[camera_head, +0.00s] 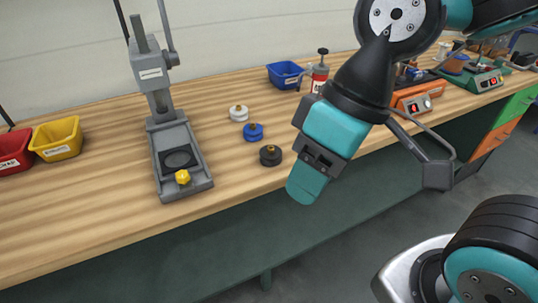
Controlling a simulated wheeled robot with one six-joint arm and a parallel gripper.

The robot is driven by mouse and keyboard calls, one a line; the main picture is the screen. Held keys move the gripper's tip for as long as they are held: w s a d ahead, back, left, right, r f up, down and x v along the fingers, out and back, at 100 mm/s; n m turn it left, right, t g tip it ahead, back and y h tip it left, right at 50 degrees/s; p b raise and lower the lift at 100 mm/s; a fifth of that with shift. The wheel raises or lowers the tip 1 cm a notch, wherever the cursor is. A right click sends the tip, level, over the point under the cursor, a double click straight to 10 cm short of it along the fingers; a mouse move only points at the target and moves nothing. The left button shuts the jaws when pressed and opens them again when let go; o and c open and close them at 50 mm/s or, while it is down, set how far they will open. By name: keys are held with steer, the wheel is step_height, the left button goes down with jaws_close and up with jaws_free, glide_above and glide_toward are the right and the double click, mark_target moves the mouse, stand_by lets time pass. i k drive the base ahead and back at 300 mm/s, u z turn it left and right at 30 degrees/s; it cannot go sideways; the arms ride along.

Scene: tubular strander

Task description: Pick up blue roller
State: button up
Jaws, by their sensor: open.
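The blue roller (253,132) is a small blue wheel with a brass-coloured centre piece. It lies on the wooden workbench (110,215), between a white roller (238,112) behind it and a black roller (270,155) in front of it. My gripper (370,180) is to the right of the rollers, near the bench's front edge. It is apart from the blue roller, and I see nothing held in it. Its teal and dark housing hides part of the bench edge.
A blue bin (284,75) and a red-labelled bottle (319,76) are behind. Yellow (57,138) and red (14,152) bins sit far left. Orange (412,100) and green (480,78) machines stand right.

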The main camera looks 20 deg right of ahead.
mark_target(257, 134)
steer(key=k, duration=0.6)
steer(key=u, duration=0.55)
steer(key=i, duration=1.5)
steer(key=z, duration=0.45)
